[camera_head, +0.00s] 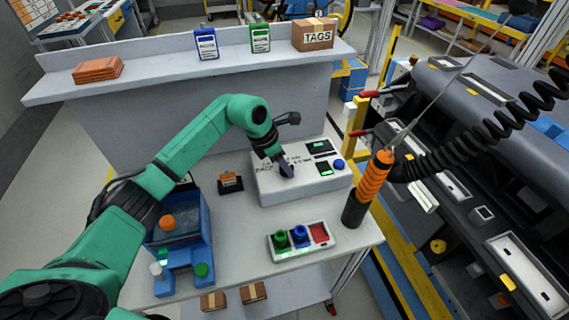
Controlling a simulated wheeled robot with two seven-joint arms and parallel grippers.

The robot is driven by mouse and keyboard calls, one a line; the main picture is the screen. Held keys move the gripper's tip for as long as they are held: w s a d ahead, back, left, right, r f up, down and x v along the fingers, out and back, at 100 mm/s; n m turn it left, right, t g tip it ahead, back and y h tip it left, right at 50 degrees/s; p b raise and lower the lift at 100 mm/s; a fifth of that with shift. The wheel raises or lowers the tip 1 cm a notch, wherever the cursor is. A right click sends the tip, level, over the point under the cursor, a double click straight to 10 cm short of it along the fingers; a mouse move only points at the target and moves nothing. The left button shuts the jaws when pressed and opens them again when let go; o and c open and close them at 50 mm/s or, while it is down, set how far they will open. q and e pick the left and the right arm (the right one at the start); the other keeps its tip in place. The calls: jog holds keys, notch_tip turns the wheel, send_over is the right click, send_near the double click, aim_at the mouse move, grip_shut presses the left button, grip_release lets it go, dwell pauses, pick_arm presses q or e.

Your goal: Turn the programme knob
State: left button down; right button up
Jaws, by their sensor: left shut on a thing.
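My green left arm reaches over from the left, and my left gripper (286,169) points down at the top left part of the module. The gripper is shut on the programme knob, which the fingers hide almost wholly, so its angle cannot be told. Dark printed lettering shows beside the fingers. My right gripper is not in view.
A tray (304,249) with green, blue and red parts lies in front of the module. An orange-and-black tool (369,187) hangs on a coiled cable to the right. A blue fixture (182,250) stands at left. A shelf (190,70) runs behind.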

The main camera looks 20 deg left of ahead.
pick_arm(q)
jog(key=shift+n, duration=0.4)
jog(key=n+t+y, duration=0.1)
jog(key=n, duration=0.1)
jog(key=shift+n+b, duration=0.4)
jog(key=n+y+b, duration=0.1)
jog(key=n, duration=0.2)
jog(key=shift+d+n+t, duration=0.15)
jog(key=shift+n+t, duration=0.15)
jog(key=n+y+b, duration=0.2)
jog(key=n+b, duration=0.1)
jog(key=n, duration=0.2)
jog(key=shift+d, duration=0.2)
jog(key=shift+r+n+y+b, duration=0.15)
jog(key=shift+n+y+b, duration=0.65)
jog(key=shift+n, duration=0.9)
jog(key=shift+c, duration=1.5)
grip_release()
